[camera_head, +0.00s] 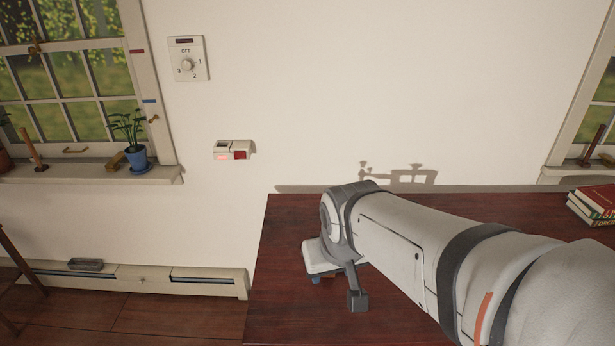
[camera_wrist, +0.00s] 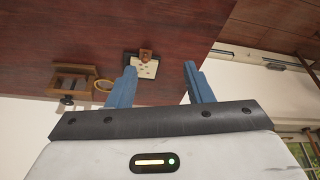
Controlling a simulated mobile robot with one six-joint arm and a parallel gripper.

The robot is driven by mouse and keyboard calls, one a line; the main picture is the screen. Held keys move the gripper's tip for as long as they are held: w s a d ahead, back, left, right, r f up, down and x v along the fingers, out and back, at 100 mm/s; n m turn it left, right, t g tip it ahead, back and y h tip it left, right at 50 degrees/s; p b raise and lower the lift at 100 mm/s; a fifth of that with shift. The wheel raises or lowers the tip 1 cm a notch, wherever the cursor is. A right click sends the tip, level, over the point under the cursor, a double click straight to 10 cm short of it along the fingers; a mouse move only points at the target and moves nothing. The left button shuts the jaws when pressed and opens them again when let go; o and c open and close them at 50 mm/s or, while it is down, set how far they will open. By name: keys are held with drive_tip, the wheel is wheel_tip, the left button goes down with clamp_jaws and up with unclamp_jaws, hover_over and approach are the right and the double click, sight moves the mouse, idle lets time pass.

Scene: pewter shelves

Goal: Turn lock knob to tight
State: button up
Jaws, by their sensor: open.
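My gripper (camera_wrist: 160,70) shows in the wrist view as two blue fingers, spread apart with nothing between them. In the head view only a small blue bit of my gripper (camera_head: 316,280) shows below the arm, over the dark red table (camera_head: 285,225). In the wrist view a wooden frame-like device (camera_wrist: 72,80) stands left of the fingers, apart from them. A small dark knob-like part (camera_wrist: 67,100) shows on it. I cannot tell whether this is the lock knob, and no "tight" mark is readable. My arm may hide this device in the head view.
A dial marked OFF, 1, 2, 3 (camera_head: 187,66) and a small red-and-white box (camera_head: 232,150) are on the wall. Books (camera_head: 595,203) lie at the table's right.

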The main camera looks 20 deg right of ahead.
drive_tip(key=w+d+f+t+b, duration=0.7)
drive_tip(key=w+d+b, duration=0.15)
drive_tip(key=w, duration=0.35)
drive_tip(key=w+d+f+t+b, duration=0.75)
drive_tip(key=w+b, duration=0.25)
drive_tip(key=w, duration=0.2)
drive_tip(key=shift+g+h, duration=0.25)
drive_tip(key=shift+h, duration=0.05)
drive_tip(key=w, duration=0.8)
drive_tip(key=shift+d+r, duration=0.2)
drive_tip(key=shift+r, duration=0.15)
